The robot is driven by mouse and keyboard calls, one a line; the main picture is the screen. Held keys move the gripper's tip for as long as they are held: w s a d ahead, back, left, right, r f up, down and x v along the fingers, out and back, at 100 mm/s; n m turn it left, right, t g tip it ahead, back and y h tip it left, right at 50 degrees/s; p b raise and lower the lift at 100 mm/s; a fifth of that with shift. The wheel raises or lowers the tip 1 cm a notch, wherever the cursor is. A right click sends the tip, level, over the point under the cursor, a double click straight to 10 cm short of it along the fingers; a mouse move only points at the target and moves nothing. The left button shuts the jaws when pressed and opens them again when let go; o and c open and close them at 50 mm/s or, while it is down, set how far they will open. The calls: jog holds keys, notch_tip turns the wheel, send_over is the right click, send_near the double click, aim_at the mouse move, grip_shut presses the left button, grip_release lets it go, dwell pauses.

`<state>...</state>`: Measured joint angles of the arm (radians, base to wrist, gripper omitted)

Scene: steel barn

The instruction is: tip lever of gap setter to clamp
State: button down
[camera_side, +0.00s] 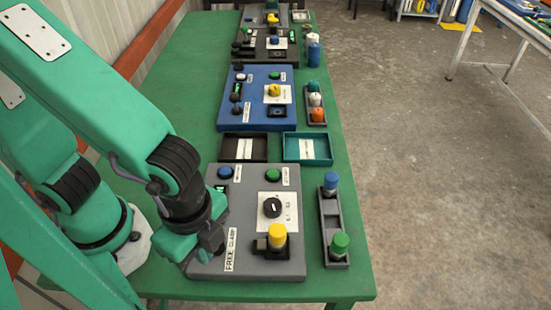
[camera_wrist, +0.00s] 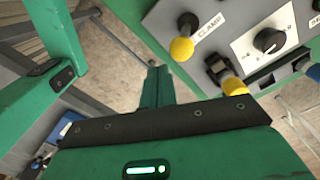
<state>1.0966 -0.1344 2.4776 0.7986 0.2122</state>
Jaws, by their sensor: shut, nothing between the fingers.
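The gap setter is taken to be the near grey panel (camera_side: 245,205), which also fills the upper right of the wrist view (camera_wrist: 225,14). Its lever (camera_wrist: 181,48) has a yellow knob on a dark stem, beside a CLAMP label (camera_wrist: 210,26). In the side view my gripper hides the lever, and a label there (camera_side: 231,249) shows FREE at its near end. My gripper (camera_side: 212,248) is shut and empty, low over the panel's left near corner. I cannot tell whether it touches the lever, or to which side the lever is tipped.
The panel also carries a black dial (camera_side: 272,207), a yellow-topped piece in a black holder (camera_side: 277,237), and blue and green buttons. A dark rack (camera_side: 332,225) with blue and green pieces stands right. Two trays (camera_side: 307,149) and a blue panel (camera_side: 258,95) lie beyond.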

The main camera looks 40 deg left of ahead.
jog(key=shift+f, duration=1.7)
jog(key=shift+w+a, duration=1.2)
jog(key=shift+a, duration=0.05)
dwell(0.6)
jog(key=shift+s+d, duration=0.15)
jog(key=shift+d, duration=0.05)
jog(key=shift+s+d, duration=0.2)
jog(key=shift+s, duration=0.05)
jog(key=shift+d, duration=0.1)
jog(key=shift+r, duration=0.15)
dwell(0.3)
jog(key=shift+r, duration=3.4)
